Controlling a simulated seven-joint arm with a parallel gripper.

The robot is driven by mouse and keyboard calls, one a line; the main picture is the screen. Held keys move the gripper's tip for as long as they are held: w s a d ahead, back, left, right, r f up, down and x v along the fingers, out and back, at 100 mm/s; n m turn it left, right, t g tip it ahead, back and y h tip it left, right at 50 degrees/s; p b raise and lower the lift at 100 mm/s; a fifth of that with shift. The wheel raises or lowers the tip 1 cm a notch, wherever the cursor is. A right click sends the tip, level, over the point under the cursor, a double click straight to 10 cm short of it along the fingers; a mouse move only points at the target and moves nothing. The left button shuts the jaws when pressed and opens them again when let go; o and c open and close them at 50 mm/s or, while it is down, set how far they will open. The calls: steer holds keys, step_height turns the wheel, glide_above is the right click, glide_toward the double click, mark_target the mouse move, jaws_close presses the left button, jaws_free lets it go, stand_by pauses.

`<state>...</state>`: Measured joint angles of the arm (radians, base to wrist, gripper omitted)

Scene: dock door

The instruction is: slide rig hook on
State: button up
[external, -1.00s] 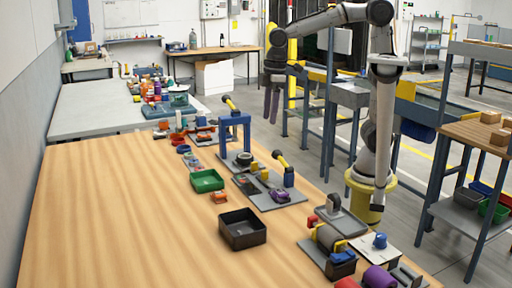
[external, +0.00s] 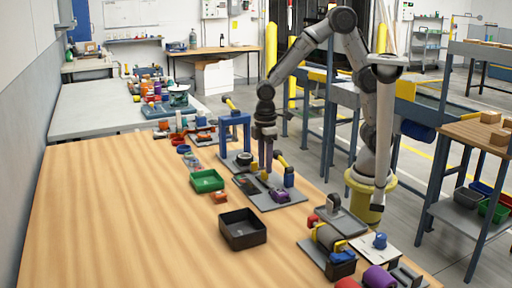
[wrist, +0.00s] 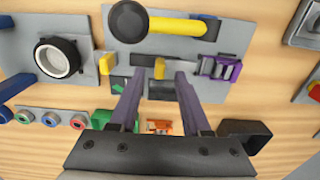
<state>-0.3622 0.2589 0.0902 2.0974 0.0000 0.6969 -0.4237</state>
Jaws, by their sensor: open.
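The slide rig looks to be the grey plate (external: 290,197) on the wooden table. In the wrist view the plate (wrist: 190,42) carries a dark horizontal track (wrist: 200,60), a small yellow block (wrist: 160,68) on it, and a purple ribbed piece (wrist: 220,68) at its right. My gripper (wrist: 160,74) is open and points down over the plate. Its fingertips lie on either side of the yellow block in the picture; I cannot tell whether they touch it. In the external view my gripper (external: 266,172) hangs just above the plate. I cannot tell which part is the hook.
A yellow-handled lever with a round dark end (wrist: 170,24) stands beside the track. A blue arch frame (external: 234,120) is close at left. A green bin (external: 207,181) and a black bin (external: 242,229) lie nearer. The table's left half is clear.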

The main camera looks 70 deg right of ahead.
mark_target(268, 179)
steer(key=shift+f, duration=1.1)
jaws_close()
stand_by(0.7)
